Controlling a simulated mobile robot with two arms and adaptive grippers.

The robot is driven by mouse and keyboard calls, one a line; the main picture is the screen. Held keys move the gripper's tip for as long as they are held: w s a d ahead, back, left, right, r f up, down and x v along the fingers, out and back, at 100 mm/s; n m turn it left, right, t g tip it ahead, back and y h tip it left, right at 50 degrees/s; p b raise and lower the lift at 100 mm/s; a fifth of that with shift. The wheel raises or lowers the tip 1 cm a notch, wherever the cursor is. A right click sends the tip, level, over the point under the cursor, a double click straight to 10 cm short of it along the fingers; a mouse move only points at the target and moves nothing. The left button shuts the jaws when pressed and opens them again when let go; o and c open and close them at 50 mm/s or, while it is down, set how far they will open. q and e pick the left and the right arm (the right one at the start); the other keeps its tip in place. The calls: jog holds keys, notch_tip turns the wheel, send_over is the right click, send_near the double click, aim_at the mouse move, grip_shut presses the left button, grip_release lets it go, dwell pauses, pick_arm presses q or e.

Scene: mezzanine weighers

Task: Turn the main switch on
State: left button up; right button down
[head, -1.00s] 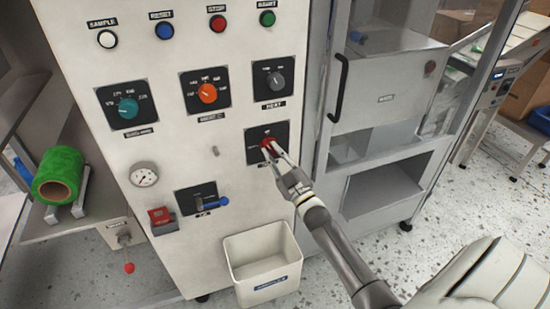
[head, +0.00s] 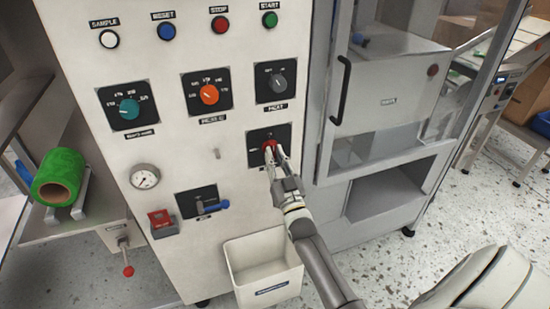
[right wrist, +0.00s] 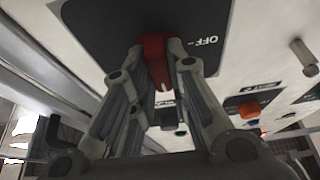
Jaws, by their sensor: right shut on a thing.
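The main switch is a red rotary handle (head: 269,146) on a black plate (head: 284,132) at the lower right of the white control panel. My right gripper (head: 270,156) is at the switch with its fingers shut on the red handle. In the right wrist view the red handle (right wrist: 156,62) sits between the two fingertips, and the word OFF with a line shows on the black plate (right wrist: 100,30) beside it. The fingers hide part of the plate and its other marking. My left gripper is not in view.
Above the switch are the grey HEAT knob (head: 278,83), an orange knob (head: 209,94) and a teal knob (head: 129,107). A blue-handled lever (head: 212,207) is at lower left. A white bin (head: 262,275) stands below, near my right arm. A glass-doored cabinet stands to the right.

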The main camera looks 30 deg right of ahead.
jog(key=shift+f, duration=0.1)
jog(key=c, duration=1.4)
grip_release()
jog(key=v, duration=1.2)
